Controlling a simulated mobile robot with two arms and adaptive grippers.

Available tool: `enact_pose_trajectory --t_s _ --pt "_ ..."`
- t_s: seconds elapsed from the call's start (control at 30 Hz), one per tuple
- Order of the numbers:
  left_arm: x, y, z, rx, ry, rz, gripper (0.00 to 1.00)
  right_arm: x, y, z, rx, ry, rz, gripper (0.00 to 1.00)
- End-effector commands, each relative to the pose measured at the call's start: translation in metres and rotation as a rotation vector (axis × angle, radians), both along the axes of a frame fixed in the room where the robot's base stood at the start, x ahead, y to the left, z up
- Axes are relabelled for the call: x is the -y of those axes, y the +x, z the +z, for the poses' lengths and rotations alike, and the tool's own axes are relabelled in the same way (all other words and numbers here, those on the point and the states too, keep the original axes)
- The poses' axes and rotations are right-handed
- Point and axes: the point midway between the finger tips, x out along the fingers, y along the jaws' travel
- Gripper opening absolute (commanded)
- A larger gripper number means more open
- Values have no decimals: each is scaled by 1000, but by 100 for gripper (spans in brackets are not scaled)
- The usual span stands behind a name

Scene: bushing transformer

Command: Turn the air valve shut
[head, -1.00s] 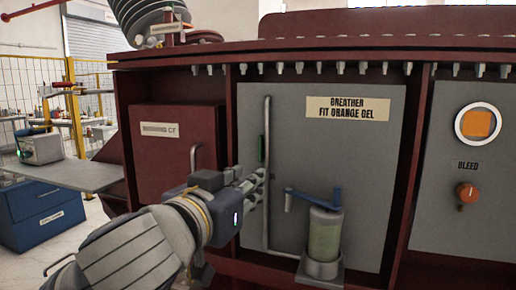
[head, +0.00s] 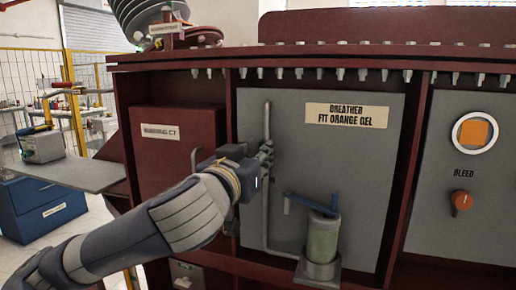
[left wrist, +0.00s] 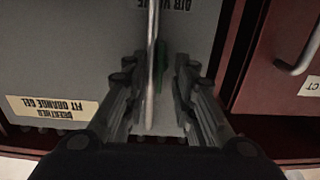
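A thin grey vertical pipe (head: 266,215) runs up the grey panel, and a narrow green part sits by it. In the left wrist view, which shows the panel upside down, the pipe (left wrist: 151,60) and the green part (left wrist: 161,62) lie between my fingers. A label reading "AIR VALVE" (left wrist: 175,4) is partly cut off at the top edge there. My left gripper (head: 266,153) is at the pipe; its fingers (left wrist: 156,68) are apart, one on each side. Contact cannot be told. The gripper hides the green part in the head view. My right gripper is not in view.
Further right are an orange window (head: 474,132) and an orange bleed knob (head: 461,202). A red cabinet (head: 170,150) with a handle is at left.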

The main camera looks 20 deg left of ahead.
Motion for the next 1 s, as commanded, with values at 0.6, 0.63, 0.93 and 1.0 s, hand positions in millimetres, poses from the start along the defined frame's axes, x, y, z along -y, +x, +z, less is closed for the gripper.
enact_pose_trajectory --t_s 0.6,0.63,0.93,1.0 --pt "1 11 0 0 0 -1 0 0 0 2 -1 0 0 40" --pt "1 11 0 0 0 -1 0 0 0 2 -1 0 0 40" --pt "1 11 0 0 29 -1 0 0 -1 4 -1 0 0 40" --pt "1 11 0 1 54 -1 0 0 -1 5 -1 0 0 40"
